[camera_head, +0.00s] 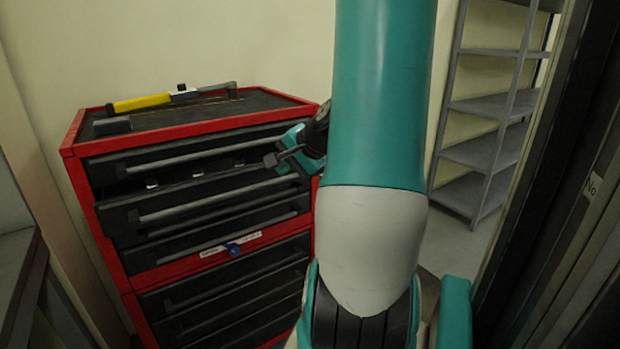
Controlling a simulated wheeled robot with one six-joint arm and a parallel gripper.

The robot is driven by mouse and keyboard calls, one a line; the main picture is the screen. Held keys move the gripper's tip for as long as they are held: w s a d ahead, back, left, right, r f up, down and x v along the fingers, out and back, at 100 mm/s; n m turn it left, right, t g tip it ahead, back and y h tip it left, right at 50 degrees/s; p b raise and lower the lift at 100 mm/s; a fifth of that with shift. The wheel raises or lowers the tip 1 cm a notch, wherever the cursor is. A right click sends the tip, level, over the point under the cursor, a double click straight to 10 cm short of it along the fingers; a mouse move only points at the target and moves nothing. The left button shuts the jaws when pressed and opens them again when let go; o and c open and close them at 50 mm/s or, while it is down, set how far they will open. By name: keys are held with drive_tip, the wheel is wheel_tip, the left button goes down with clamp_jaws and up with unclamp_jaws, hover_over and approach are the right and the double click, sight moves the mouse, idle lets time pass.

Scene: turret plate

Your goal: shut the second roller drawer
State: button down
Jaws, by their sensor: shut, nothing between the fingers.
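A red tool cabinet (73,153) with black drawers stands at the left in the head view. Its second drawer (200,205) from the top is pulled partly out, with a dark gap and a few small pale items showing behind its front. A long grey handle runs across that front. My gripper (276,161) is shut and empty, near the right end of the drawer, by its upper edge. I cannot tell whether it touches the drawer. The top drawer (200,150) above it looks closed.
A yellow-handled tool (142,102) and a small dark block (112,126) lie on the cabinet top. Grey shelves (487,103) stand back right. A dark frame (545,170) borders the right.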

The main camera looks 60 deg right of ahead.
drive_tip(key=s+d+f+m+h, duration=0.2)
drive_tip(key=s+d+m+h, duration=0.25)
drive_tip(key=s+d, duration=0.45)
drive_tip(key=w+d+f+p, duration=0.1)
drive_tip(key=w+d+f, duration=0.2)
drive_tip(key=w, duration=0.2)
drive_tip(key=w+d+f+m+p, duration=0.1)
drive_tip(key=w+d+f, duration=0.2)
drive_tip(key=w, duration=0.2)
drive_tip(key=shift+f+y, duration=0.2)
drive_tip(key=shift+y, duration=0.15)
drive_tip(key=shift+w, duration=0.1)
drive_tip(key=w+d, duration=0.1)
drive_tip(key=w, duration=0.1)
drive_tip(key=w+d, duration=0.2)
drive_tip(key=w, duration=0.1)
drive_tip(key=w+d+p, duration=0.1)
drive_tip(key=w, duration=0.1)
drive_tip(key=shift+w+d+r, duration=0.1)
drive_tip(key=shift+w+d, duration=0.1)
drive_tip(key=shift+d, duration=0.05)
